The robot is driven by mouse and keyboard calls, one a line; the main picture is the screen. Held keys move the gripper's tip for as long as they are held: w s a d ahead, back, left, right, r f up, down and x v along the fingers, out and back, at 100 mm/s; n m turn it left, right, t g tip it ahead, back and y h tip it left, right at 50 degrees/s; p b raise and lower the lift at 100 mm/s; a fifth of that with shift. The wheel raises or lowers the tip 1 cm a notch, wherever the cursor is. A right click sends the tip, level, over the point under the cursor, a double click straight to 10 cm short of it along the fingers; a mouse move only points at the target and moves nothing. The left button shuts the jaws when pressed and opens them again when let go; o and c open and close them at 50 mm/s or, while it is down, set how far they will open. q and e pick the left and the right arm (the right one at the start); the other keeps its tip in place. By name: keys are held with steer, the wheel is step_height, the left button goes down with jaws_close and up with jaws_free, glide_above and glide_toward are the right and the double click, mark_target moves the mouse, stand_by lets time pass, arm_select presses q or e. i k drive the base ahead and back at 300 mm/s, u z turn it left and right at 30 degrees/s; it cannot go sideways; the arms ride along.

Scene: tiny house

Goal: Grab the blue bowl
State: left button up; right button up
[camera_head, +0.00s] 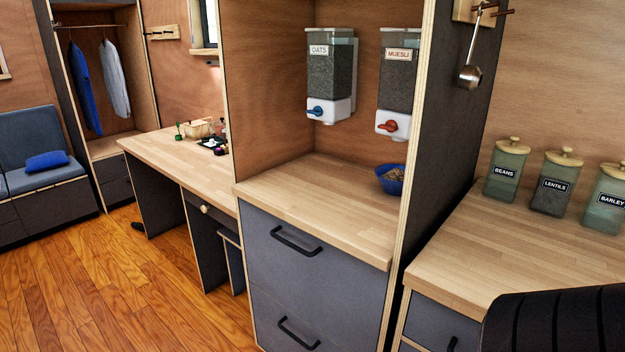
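The blue bowl (391,186) stands upright on the wooden counter of the open cabinet niche, near its right side panel. It holds light brown food that looks like cereal. It sits below the muesli dispenser (398,85), which has a red knob and hangs on the niche's back wall. The panel's front edge is close to the bowl's right side. Neither of my grippers shows in the head view, so I cannot see whether they are open or shut.
An oats dispenser (331,78) with a blue knob hangs left of the muesli one. The counter (310,205) is clear left of the bowl. Labelled jars (555,183) stand on the right worktop. A ladle (470,62) hangs on the dark panel. Drawers with black handles (297,242) are below the counter.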

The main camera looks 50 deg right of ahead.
mark_target(391, 177)
steer(key=u, duration=0.05)
steer(key=i, duration=1.6)
steer(key=z, duration=1.8)
